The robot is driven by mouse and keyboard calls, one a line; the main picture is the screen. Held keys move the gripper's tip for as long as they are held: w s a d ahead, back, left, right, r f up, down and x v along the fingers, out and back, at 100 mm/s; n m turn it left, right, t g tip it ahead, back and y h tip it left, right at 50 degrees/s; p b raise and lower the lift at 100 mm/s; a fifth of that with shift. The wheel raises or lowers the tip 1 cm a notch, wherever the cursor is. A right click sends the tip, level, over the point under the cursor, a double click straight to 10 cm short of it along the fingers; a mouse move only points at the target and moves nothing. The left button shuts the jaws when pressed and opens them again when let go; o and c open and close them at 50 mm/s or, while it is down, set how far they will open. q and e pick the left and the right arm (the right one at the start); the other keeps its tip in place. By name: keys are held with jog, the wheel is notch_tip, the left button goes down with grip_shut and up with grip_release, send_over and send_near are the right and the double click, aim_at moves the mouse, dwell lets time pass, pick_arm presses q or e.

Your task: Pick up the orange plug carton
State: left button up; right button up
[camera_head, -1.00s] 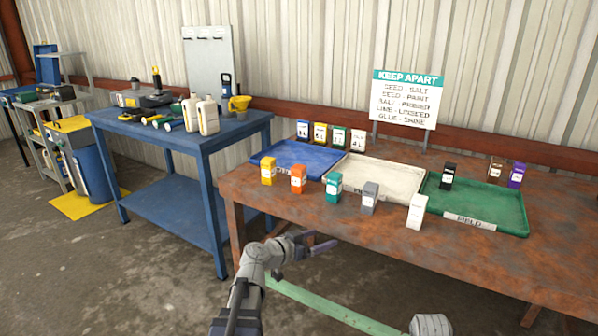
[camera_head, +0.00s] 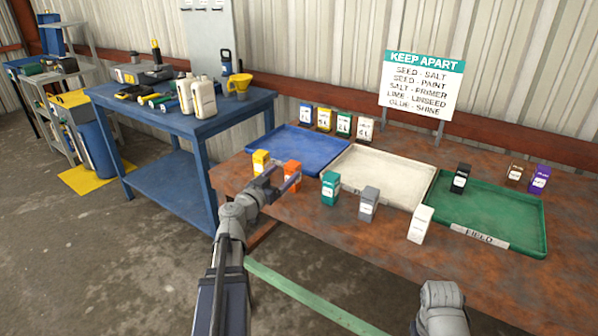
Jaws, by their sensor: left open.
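The orange plug carton (camera_head: 292,172) stands upright near the front edge of the rusty table, in front of the blue tray. My left gripper (camera_head: 284,180) is open right at the carton, in front of it and at its left, with one finger overlapping its lower part. I cannot tell whether the fingers touch it. A yellow carton (camera_head: 261,161) stands just left of it, close behind the gripper. My right arm shows only in part at the bottom, and its gripper is out of view.
Teal (camera_head: 330,187), grey (camera_head: 368,203) and white (camera_head: 421,224) cartons stand to the right along the front. Behind are a blue tray (camera_head: 300,150), a white tray (camera_head: 383,175) and a green tray (camera_head: 500,215) with a black carton (camera_head: 460,178). A keep-apart sign (camera_head: 420,88) stands at the back.

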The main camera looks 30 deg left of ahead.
aim_at(298, 163)
pick_arm(q)
jog(key=shift+w, duration=1.35)
jog(key=shift+w+d+r, duration=0.1)
jog(key=shift+w+d, duration=0.05)
jog(key=shift+w, duration=0.75)
jog(key=shift+w+d+f, duration=0.1)
jog(key=shift+w+d, duration=0.1)
jog(key=shift+w, duration=0.65)
jog(key=shift+w+d+r, duration=0.1)
jog(key=shift+w+d, duration=0.05)
jog(key=shift+w, duration=0.75)
jog(key=shift+s, duration=0.1)
grip_shut()
